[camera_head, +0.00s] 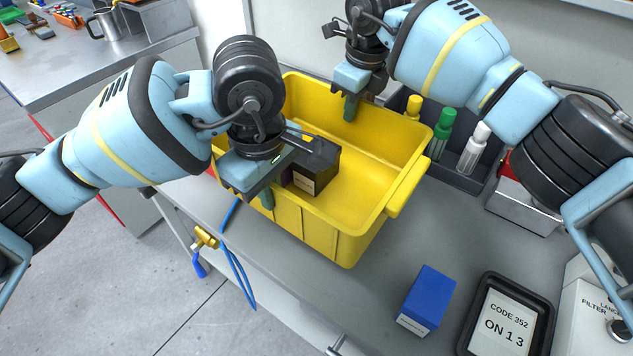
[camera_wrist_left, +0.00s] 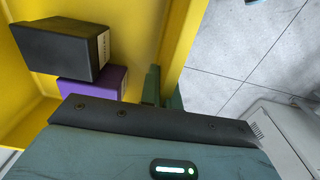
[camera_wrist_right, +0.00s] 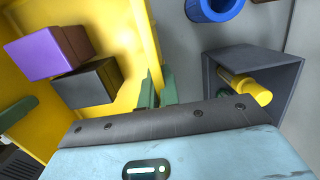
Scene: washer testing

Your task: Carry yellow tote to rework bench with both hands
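The yellow tote (camera_head: 385,180) stands on a grey bench and holds a black box (camera_head: 317,168) and a purple box (camera_wrist_left: 92,86); a brown box (camera_wrist_right: 74,42) also shows in the right wrist view. My left gripper (camera_head: 266,196) is at the tote's near-left wall, with one finger outside it. In the left wrist view its fingers (camera_wrist_left: 160,90) stand close together on either side of the rim. My right gripper (camera_head: 350,106) is at the far wall, one finger inside. In the right wrist view its fingers (camera_wrist_right: 157,90) close around the rim.
A dark bin (camera_head: 462,177) with several capped bottles stands right of the tote. A blue box (camera_head: 427,300) and a tablet (camera_head: 505,318) lie in front. Blue cable and a brass valve (camera_head: 205,238) hang at the bench edge. Another bench (camera_head: 90,70) with a mug stands at upper left, across open floor.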

